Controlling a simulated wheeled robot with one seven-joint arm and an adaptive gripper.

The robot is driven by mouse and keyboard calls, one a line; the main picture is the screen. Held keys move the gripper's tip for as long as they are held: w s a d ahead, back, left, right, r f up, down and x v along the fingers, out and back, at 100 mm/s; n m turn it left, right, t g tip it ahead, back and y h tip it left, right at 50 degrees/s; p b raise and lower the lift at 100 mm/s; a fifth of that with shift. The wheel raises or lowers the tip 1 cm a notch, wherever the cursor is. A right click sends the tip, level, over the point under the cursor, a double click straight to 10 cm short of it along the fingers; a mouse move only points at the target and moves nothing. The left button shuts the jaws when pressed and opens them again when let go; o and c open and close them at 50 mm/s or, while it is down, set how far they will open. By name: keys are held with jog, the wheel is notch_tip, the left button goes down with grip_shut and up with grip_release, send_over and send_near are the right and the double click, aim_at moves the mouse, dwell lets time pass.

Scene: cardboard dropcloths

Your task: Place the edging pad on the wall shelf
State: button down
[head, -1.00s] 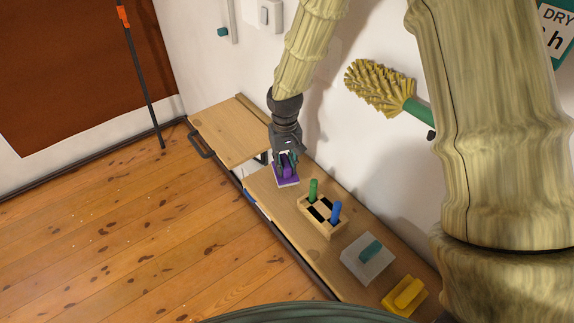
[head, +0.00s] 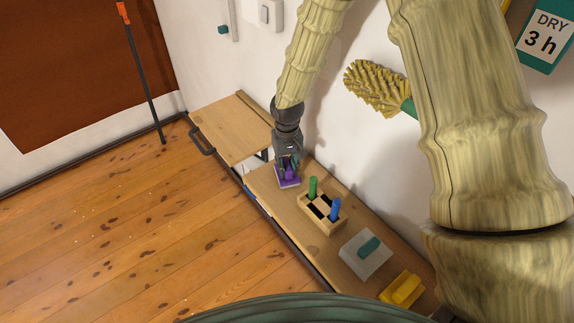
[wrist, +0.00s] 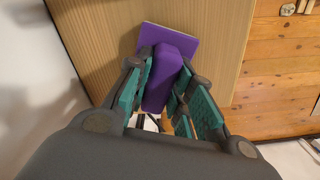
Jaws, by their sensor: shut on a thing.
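The purple pad with its upright purple handle, which I take for the edging pad (head: 289,183), is at the far part of the long wooden shelf (head: 279,213) along the wall. My gripper (head: 288,165) is shut on its handle from above. In the wrist view the purple pad (wrist: 184,39) lies over a wooden surface, its handle between the teal fingers (wrist: 165,95). I cannot tell whether its underside touches the wood. A second wooden board (head: 230,127) is against the wall beyond the long shelf.
A wooden holder (head: 312,213) with green and blue handles stands nearby on the long shelf. Nearer are a grey block with a teal handle (head: 362,258) and a yellow tool (head: 402,289). A yellow brush (head: 377,88) is at the wall.

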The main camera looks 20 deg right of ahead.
aim_at(287, 164)
jog(key=c, duration=1.3)
grip_release()
jog(key=shift+f, duration=0.1)
jog(key=shift+o, duration=0.2)
notch_tip(287, 164, up, 12)
jog(key=b, duration=0.2)
jog(key=shift+b, duration=0.3)
